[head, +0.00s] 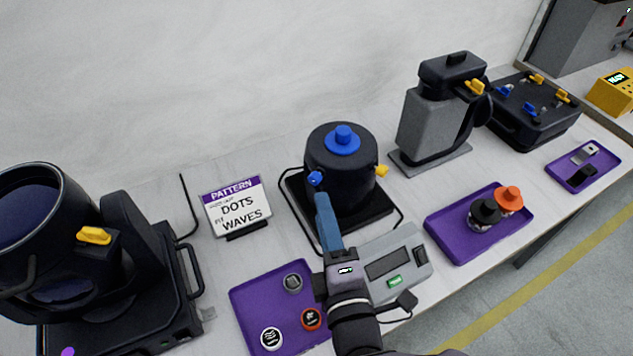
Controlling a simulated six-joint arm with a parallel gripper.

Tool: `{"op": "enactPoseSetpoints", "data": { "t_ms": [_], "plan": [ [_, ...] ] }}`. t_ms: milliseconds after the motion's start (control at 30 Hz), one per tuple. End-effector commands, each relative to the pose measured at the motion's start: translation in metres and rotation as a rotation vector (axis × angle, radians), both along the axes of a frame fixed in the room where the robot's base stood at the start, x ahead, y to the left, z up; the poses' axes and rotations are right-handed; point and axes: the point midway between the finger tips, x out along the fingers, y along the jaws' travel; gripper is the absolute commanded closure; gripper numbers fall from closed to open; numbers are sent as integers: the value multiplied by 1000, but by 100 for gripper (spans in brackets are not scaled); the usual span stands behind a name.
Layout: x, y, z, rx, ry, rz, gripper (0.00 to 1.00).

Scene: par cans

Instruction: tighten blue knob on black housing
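A black cylindrical housing (340,190) stands on a black base at the centre of the table. A small blue knob (316,178) sits on its front left side. A large blue knob (342,138) is on its top, and a yellow knob (382,170) is on its right side. My gripper (322,200) reaches in from the front, its blue-grey fingers ending at or just below the small blue knob. The fingers overlap in this view, so their gap and any contact with the knob are hidden.
A black lamp (60,240) stands at left. A purple tray (255,295) with discs and a grey device (395,262) lie close to my arm. Another purple tray (455,240) holds two jars. A grey and black machine (435,125) and a black box with knobs (530,125) stand behind right.

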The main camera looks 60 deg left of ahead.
Motion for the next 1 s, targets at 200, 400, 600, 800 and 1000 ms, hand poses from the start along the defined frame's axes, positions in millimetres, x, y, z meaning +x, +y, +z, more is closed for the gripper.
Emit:
{"op": "enactPoseSetpoints", "data": {
  "t_ms": [200,400,600,800,1000],
  "plan": [
    [3,9,1,2,0,-2,63],
    [10,32,1,3,1,-3,63],
    [16,55,1,3,2,-3,63],
    [20,68,0,3,1,-3,63],
    [20,70,-1,3,1,-2,63]
  ]
}}
